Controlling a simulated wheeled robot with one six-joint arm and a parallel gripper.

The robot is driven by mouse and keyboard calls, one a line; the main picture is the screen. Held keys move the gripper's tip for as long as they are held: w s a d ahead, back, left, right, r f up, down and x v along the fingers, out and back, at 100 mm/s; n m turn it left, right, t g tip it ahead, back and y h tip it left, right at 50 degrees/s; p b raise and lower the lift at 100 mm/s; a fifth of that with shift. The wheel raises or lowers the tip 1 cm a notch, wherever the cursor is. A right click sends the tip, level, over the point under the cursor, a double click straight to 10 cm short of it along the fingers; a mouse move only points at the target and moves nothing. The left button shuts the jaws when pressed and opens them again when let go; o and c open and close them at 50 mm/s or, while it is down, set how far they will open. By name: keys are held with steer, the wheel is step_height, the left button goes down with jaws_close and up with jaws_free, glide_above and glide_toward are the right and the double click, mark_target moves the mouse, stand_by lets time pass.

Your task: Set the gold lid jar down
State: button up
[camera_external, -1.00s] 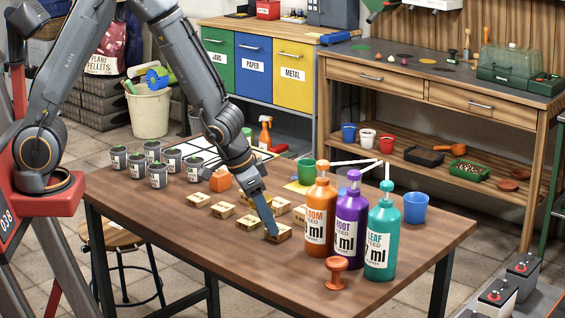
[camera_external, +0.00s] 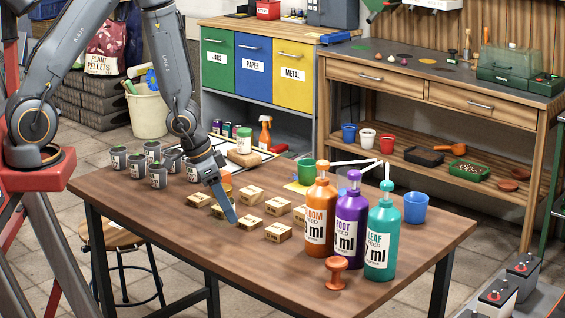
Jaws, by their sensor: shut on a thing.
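My gripper (camera_external: 226,203) is low over the middle left of the brown table, among the wooden blocks, pointing down and to the right. A small gold-orange piece (camera_external: 227,178) shows just beside the gripper's right side. It looks like part of the gold lid jar; the rest is hidden behind the gripper and wrist. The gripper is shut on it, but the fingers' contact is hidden. I cannot tell whether the jar touches the table.
Several stamped wooden blocks (camera_external: 278,232) lie around the gripper. Orange, purple and teal pump bottles (camera_external: 318,222) stand to the right. Several small plant pots (camera_external: 158,174) stand left.

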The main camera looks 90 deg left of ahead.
mark_target(228, 223)
steer(key=shift+f, duration=2.5)
steer(key=shift+f, duration=0.15)
steer(key=o, duration=1.1)
